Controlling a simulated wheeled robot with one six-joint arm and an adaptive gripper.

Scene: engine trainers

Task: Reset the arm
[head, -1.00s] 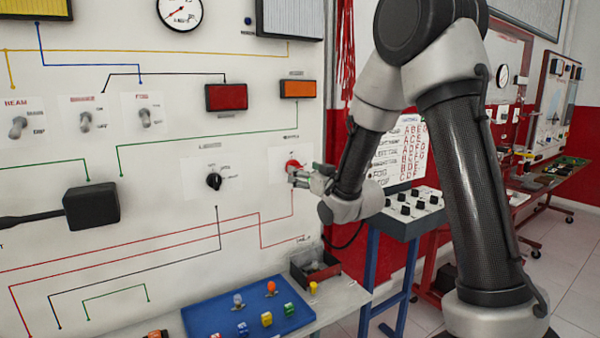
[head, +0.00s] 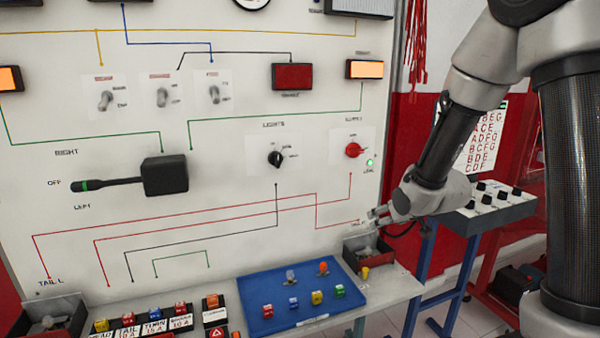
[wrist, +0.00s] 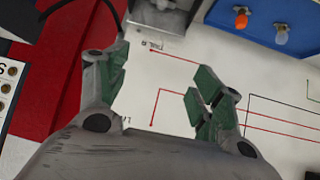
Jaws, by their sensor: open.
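My gripper (head: 374,215) is in front of the lower right part of the white panel, below the red knob (head: 353,150) and just above a small dark bin (head: 366,250). It is apart from the knob. In the wrist view my gripper (wrist: 157,88) has its green-padded fingers spread, with only the white panel and its red lines between them. A green lamp (head: 370,162) is lit beside the red knob. The orange lamp (head: 370,69) at the upper right of the panel is bright.
A blue tray (head: 262,325) with several coloured pieces lies on the shelf. It also shows in the wrist view (wrist: 215,16). A blue-legged stand (head: 455,285) with a knob box (head: 490,215) is at the right. A black lever (head: 165,175) is on the panel's left.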

